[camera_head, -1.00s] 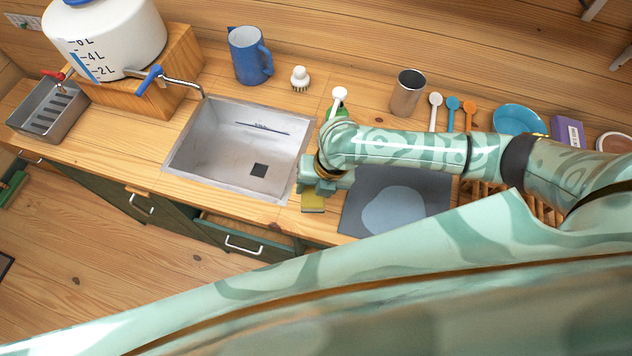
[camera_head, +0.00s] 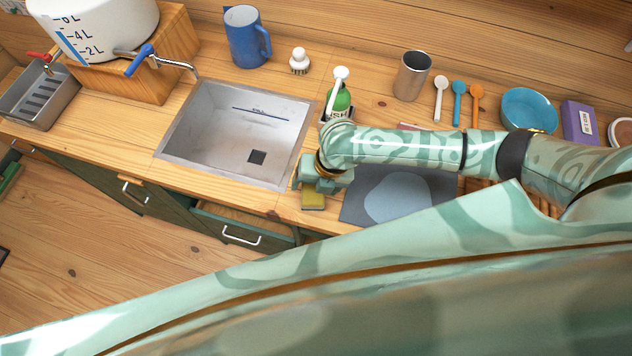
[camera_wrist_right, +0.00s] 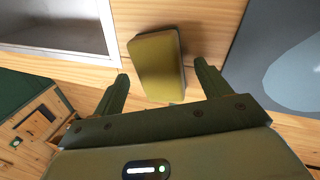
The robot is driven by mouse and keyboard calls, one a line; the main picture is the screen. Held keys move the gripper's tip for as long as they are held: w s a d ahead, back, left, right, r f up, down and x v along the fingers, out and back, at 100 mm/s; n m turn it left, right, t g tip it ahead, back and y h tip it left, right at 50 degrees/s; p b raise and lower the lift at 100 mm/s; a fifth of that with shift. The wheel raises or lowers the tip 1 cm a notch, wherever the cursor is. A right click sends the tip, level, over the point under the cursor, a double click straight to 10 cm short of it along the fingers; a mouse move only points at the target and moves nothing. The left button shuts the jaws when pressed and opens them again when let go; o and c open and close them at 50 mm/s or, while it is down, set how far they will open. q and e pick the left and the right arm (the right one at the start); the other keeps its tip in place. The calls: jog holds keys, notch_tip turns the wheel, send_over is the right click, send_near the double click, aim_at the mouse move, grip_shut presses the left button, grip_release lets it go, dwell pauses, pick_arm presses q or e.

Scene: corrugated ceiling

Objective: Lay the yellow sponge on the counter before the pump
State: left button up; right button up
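The yellow sponge (camera_head: 314,201) is on the strip of counter between the sink and the grey mat, partly hidden under my right gripper. In the right wrist view the sponge (camera_wrist_right: 157,66) shows its broad face, a little tilted in the picture. My right gripper (camera_head: 318,184) is over it. Its fingers (camera_wrist_right: 163,84) are apart, one on each side of the sponge, with gaps visible. My left gripper is not in view.
The sink (camera_head: 236,135) lies left of the sponge, and the grey mat (camera_head: 364,208) lies right. A drawer below is partly open.

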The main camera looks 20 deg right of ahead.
jog(key=p+v, duration=0.3)
jog(key=v, duration=1.3)
jog(key=shift+r, duration=0.15)
notch_tip(320, 180, up, 6)
jog(key=p, duration=0.8)
jog(key=shift+p, duration=0.3)
